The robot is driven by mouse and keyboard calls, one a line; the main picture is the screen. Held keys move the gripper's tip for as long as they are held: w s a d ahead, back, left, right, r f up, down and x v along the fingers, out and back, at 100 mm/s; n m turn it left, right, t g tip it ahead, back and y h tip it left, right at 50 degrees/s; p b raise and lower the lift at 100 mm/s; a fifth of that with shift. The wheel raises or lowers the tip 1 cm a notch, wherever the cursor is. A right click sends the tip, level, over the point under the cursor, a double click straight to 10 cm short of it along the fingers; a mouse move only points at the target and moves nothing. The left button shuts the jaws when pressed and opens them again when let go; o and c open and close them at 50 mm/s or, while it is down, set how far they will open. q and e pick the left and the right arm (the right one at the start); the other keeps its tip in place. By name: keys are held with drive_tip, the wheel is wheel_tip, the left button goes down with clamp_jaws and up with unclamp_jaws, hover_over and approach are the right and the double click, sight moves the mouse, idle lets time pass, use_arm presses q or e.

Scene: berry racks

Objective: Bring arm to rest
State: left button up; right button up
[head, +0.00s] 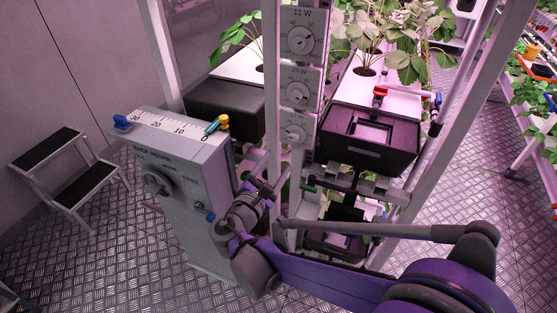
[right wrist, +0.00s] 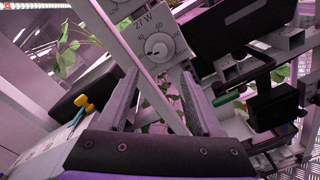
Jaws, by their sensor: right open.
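My right arm, purple and dark grey, reaches in from the lower right in the head view. Its gripper (head: 263,183) is beside the grey rack mover box, in front of the rack's upright post. In the right wrist view the two fingers of the gripper (right wrist: 160,85) stand apart with nothing held between them. A dial panel marked 27 W (right wrist: 156,45) and a slanted post lie beyond the fingers. My left gripper is in neither view.
The rack mover box (head: 185,165) stands close left of the gripper, with a yellow-tipped knob (head: 217,124) on top. Dark plant trays (head: 368,148) hang on the rack to the right. A step stool (head: 68,165) stands at far left. Metal floor (head: 130,250) is open at lower left.

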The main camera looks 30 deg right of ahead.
idle(0.4)
drive_tip(key=s+d+f+m+g+y+p, duration=0.2)
drive_tip(key=s+m+g+y, duration=0.1)
drive_tip(key=s+m, duration=0.15)
drive_tip(key=s+d+f+m+g+y+p, duration=0.1)
drive_tip(key=s+f+m+g+y+p, duration=0.1)
drive_tip(key=s+m, duration=0.3)
drive_tip(key=s+a+f+m+g+y+p, duration=0.1)
drive_tip(key=s+a+m+y+p, duration=0.3)
drive_tip(key=s+a+m+y, duration=0.4)
drive_tip(key=s+a+m, duration=0.1)
drive_tip(key=s, duration=0.3)
drive_tip(key=shift+s+a+f+y+p, duration=0.15)
drive_tip(key=shift+s+a+y+p, duration=0.1)
drive_tip(key=shift+y+p, duration=0.1)
